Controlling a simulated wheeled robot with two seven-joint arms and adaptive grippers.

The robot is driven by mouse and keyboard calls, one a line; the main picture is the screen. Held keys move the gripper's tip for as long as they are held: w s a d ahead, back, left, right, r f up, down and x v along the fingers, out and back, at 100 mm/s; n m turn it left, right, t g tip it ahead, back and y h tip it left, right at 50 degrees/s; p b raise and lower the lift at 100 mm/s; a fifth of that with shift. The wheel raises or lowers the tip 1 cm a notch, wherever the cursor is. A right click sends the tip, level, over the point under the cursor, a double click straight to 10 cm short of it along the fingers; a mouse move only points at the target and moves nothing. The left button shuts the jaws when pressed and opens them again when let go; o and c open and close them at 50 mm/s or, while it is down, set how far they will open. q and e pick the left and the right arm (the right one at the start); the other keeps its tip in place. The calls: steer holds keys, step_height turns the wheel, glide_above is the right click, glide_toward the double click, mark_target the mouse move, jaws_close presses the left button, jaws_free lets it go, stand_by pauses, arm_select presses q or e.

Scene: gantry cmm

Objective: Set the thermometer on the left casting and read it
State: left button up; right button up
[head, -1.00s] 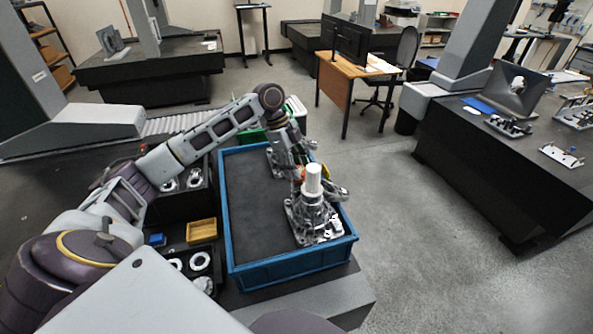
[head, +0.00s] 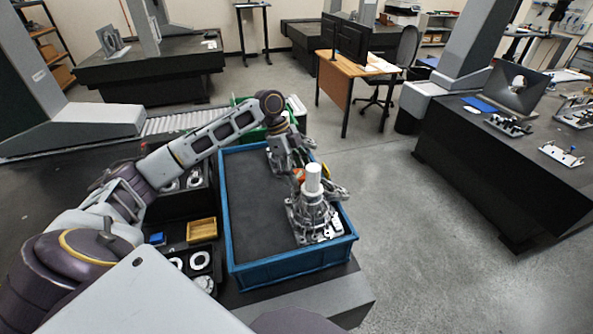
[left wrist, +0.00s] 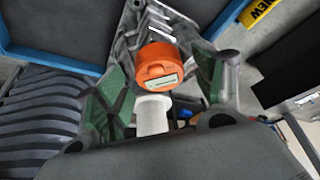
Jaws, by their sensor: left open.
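The thermometer looks to be the orange round-headed piece with a small pale display (left wrist: 158,68) in the left wrist view. In the head view only a bit of orange (head: 298,174) shows beside the white post. My left gripper (left wrist: 160,85) is open, its green-padded fingers on either side of the orange head. I cannot tell whether they touch it. A grey metal casting (head: 314,222) with a white post (head: 313,178) stands at the near right of the blue tote. Another casting (head: 272,160) is at the far end, partly hidden by my arm. The right gripper is out of view.
The blue tote (head: 290,272) has bare dark floor on its left side. Left of it are a yellow tray (head: 201,230) and black bins with metal rings (head: 200,261). A green bin (head: 250,132) stands behind. Open floor lies to the right.

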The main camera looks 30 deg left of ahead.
arm_select(q)
steer(key=shift+r, duration=0.1)
steer(key=v, duration=1.2)
stand_by(0.5)
stand_by(0.4)
